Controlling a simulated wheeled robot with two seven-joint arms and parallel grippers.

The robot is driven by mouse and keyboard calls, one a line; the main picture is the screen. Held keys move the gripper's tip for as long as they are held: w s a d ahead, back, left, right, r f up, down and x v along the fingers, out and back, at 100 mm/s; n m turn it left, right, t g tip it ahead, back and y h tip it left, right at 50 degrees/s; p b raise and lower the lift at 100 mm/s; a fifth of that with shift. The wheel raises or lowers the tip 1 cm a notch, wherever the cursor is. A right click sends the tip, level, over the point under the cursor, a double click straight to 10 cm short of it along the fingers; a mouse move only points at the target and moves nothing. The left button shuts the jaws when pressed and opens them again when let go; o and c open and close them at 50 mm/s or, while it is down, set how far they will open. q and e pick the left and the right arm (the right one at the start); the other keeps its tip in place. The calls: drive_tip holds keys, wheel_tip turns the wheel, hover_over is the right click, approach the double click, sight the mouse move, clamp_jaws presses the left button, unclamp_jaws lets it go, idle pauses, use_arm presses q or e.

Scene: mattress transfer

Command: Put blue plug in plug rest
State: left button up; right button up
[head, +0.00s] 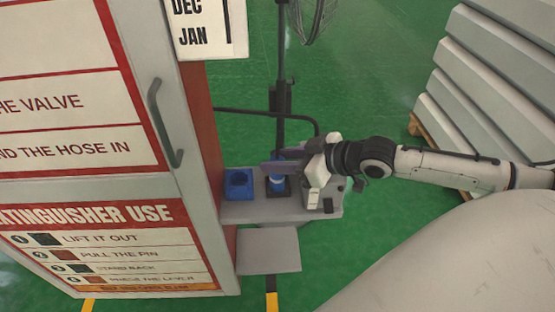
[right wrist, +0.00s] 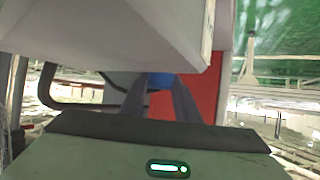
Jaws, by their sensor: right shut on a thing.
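The blue plug (head: 277,182) is upright at a dark square socket on the grey shelf. I cannot tell whether it is seated in the socket or just above it. My right gripper (head: 272,167) comes in from the right and is shut on the plug's upper part. In the right wrist view a bit of the blue plug (right wrist: 160,79) shows between the two dark fingers (right wrist: 160,100). A blue block with a round opening (head: 238,184), apparently the plug rest, stands just left of the plug, its opening empty. My left gripper is not in view.
A grey shelf (head: 255,211) carries both blue things and a small grey device at its right end. A lower grey plate (head: 268,250) is below. A red and white extinguisher cabinet (head: 200,120) stands close on the left. Stacked grey slabs (head: 480,80) are at the back right.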

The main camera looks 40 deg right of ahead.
drive_tip(key=o, duration=1.1)
drive_tip(key=shift+f, duration=0.1)
drive_tip(key=shift+p+v, duration=1)
drive_tip(key=shift+v, duration=1.25)
drive_tip(key=p+v, duration=0.3)
drive_tip(key=v, duration=0.2)
drive_tip(key=shift+p, duration=0.4)
drive_tip(key=shift+p+v, duration=0.3)
drive_tip(key=shift+v, duration=0.8)
drive_tip(key=shift+s, duration=0.2)
